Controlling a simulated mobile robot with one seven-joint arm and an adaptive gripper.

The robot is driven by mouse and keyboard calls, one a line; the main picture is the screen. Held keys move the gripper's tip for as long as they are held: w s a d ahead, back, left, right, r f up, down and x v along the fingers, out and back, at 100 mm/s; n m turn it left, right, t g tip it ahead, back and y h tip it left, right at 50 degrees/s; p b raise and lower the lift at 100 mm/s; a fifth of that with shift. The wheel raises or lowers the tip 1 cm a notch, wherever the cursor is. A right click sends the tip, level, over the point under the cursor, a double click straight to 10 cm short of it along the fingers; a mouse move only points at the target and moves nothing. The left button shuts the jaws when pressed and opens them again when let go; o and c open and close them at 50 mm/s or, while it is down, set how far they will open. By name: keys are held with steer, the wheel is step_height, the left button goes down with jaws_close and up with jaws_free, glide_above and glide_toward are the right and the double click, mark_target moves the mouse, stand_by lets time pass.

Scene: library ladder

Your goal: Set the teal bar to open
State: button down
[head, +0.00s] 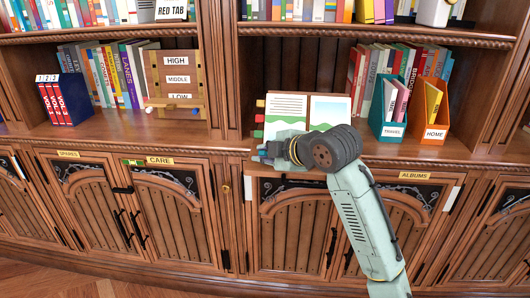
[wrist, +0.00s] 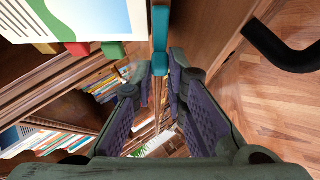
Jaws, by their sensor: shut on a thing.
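The teal bar (wrist: 160,45) shows at the top middle of the wrist view, upright in that picture, with its near end between my fingertips. My gripper (wrist: 161,72) is shut on it, with one purple-padded finger on each side. In the head view my gripper (head: 268,154) is at the front edge of the shelf, above the cabinet doors and just below the open picture book. There my own wrist and fingers hide most of the bar, so I cannot tell its setting.
The open book (head: 286,108) with coloured tabs stands close behind my gripper. A teal TRAVEL holder (head: 393,131) and an orange HOME holder (head: 434,134) stand to the right. A black door handle (wrist: 284,48) is close on the right in the wrist view. Wooden floor (head: 75,281) is clear in front.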

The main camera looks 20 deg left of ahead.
steer(key=c, duration=1.6)
jaws_free()
